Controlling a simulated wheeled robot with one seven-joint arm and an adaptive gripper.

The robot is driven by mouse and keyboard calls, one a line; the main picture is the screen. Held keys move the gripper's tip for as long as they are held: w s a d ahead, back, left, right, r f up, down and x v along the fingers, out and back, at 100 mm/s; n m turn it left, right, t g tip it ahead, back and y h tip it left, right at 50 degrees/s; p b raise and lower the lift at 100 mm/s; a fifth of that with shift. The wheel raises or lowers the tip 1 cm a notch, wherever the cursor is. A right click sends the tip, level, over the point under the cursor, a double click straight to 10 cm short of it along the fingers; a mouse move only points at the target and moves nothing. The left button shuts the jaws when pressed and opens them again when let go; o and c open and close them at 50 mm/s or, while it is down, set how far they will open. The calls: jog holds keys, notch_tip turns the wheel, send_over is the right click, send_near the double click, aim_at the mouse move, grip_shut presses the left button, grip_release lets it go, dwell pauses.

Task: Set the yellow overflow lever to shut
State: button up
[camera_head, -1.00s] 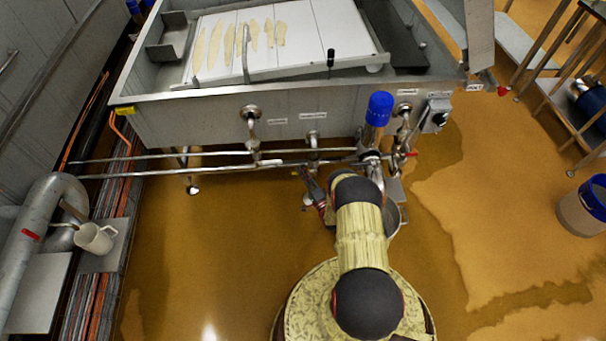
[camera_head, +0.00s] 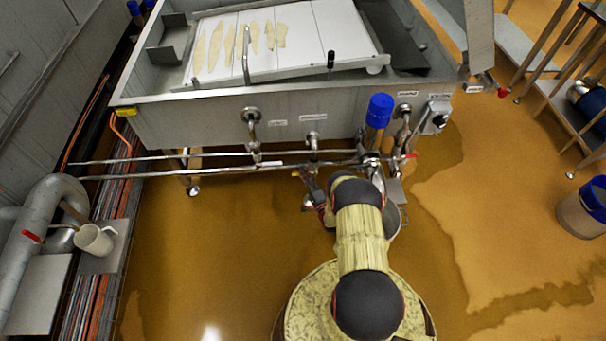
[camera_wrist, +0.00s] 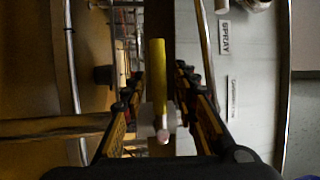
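The yellow lever (camera_wrist: 158,75) shows in the middle of the wrist view, as a long bar with a pale, pinkish end nearer the camera. My gripper (camera_wrist: 160,88) is open, with one finger on each side of the lever and a visible gap to each. Whether the lever lies fully between the fingertips in depth is unclear. In the head view my gripper (camera_head: 312,188) is low in front of the vat, below the pipes and partly hidden by my arm.
The steel vat (camera_head: 215,122) stands ahead, with horizontal pipes (camera_head: 220,154) along its front. A blue-topped upright pipe (camera_head: 379,108) and a red-handled valve (camera_head: 410,156) are close to my arm. A label reading SPRAY (camera_wrist: 225,37) is on the panel.

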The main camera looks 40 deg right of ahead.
jog(key=v, duration=1.2)
dwell(0.6)
